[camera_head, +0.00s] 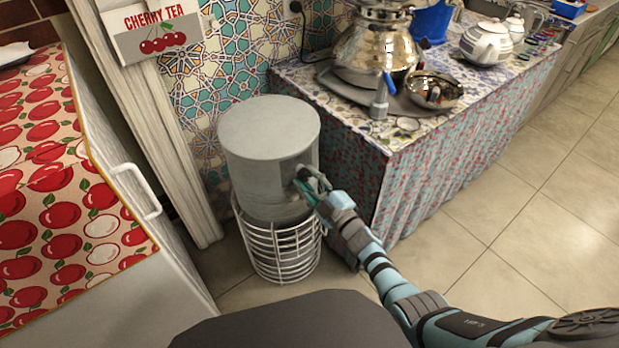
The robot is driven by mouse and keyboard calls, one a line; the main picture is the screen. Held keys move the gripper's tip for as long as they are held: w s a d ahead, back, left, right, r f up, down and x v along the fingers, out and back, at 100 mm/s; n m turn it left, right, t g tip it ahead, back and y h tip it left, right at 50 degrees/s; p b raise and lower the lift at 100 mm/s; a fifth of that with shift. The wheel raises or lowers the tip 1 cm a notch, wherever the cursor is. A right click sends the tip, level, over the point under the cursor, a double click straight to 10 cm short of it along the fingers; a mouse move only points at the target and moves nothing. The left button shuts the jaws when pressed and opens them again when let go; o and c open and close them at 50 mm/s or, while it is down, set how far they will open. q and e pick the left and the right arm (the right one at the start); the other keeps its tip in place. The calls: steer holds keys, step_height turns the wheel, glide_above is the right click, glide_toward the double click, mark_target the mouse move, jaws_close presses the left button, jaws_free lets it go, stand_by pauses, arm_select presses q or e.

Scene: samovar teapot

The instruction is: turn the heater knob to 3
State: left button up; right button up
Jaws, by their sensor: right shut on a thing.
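The heater (268,138) is a grey metal cylinder with a flat round top, standing above a white wire cage base (282,250). My right gripper (303,180) is at the right side of the cylinder, at knob height, and is shut on the heater knob. The knob is mostly hidden by the gripper fingers, so its setting and any number marks cannot be read. My right arm reaches in from the lower right. My left gripper is not in view.
A cloth-covered table (430,170) stands close to the right of the heater, with a samovar (375,45), a metal bowl (434,90) and teapots (486,42). A cabinet with an apple-print top (50,200) and white handle (137,188) is at left. Floor at right is clear.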

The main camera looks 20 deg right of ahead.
stand_by(0.4)
steer(key=o, duration=1.1)
steer(key=shift+o, duration=0.2)
